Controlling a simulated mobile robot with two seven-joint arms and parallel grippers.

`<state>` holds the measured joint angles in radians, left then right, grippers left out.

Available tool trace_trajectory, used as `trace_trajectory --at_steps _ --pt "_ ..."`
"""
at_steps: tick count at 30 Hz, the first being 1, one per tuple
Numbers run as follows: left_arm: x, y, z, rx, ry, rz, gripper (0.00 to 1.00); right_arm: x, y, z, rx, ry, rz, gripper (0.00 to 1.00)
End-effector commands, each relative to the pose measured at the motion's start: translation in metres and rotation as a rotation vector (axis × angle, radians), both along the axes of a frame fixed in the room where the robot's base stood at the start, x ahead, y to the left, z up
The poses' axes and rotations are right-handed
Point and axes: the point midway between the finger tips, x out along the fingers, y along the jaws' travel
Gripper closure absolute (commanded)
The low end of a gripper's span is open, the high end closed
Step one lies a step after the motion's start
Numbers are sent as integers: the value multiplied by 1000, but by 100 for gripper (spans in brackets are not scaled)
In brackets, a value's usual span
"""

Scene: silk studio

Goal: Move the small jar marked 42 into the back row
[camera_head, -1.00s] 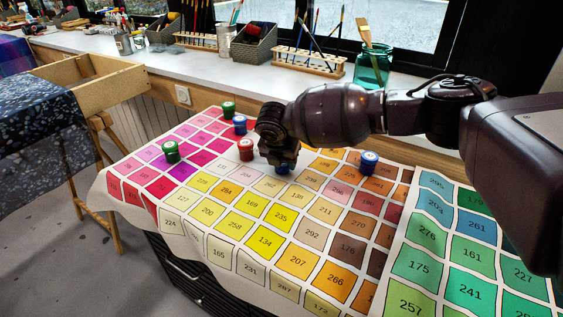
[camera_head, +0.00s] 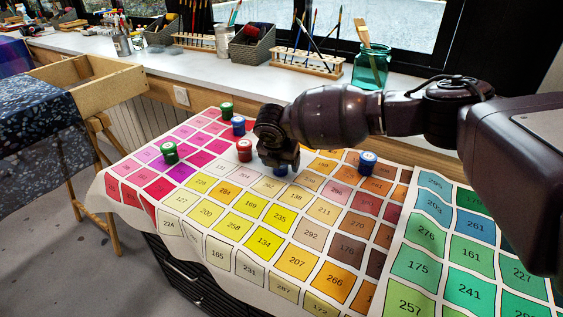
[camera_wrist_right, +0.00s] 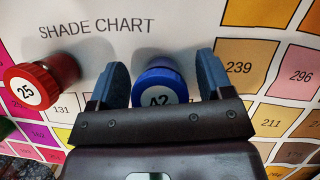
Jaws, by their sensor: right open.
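The small jar marked 42 has a blue lid and stands on the shade chart between the two fingers of my right gripper in the right wrist view (camera_wrist_right: 160,84). Its number is partly hidden by the gripper body. In the head view only a bit of the blue jar (camera_head: 281,170) shows below my right gripper (camera_head: 282,160). The right gripper is open, with one finger on each side of the jar and gaps visible. My left gripper is not in view.
A red jar marked 25 (camera_wrist_right: 38,84) stands left of the gripper. Other jars on the chart (camera_head: 210,222) are green (camera_head: 170,153), green (camera_head: 226,110), blue (camera_head: 239,126) and blue (camera_head: 367,162). A sill with brushes and a glass jar (camera_head: 371,68) runs behind.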

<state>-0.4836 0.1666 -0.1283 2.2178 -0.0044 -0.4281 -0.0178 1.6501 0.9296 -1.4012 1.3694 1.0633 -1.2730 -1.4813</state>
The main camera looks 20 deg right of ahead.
Motion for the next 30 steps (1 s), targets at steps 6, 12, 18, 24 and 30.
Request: trace_trajectory --at_steps 6,12,18,24,30 --pt "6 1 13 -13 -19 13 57 -8 8 38 1 -12 0 27" --pt "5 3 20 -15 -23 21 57 -20 18 76 1 -12 0 27" --pt "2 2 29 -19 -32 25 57 -29 26 101 2 -7 1 27" --pt "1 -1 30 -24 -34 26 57 -34 30 111 2 -3 0 27" --pt "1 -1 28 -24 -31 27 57 -34 30 111 1 0 0 27"
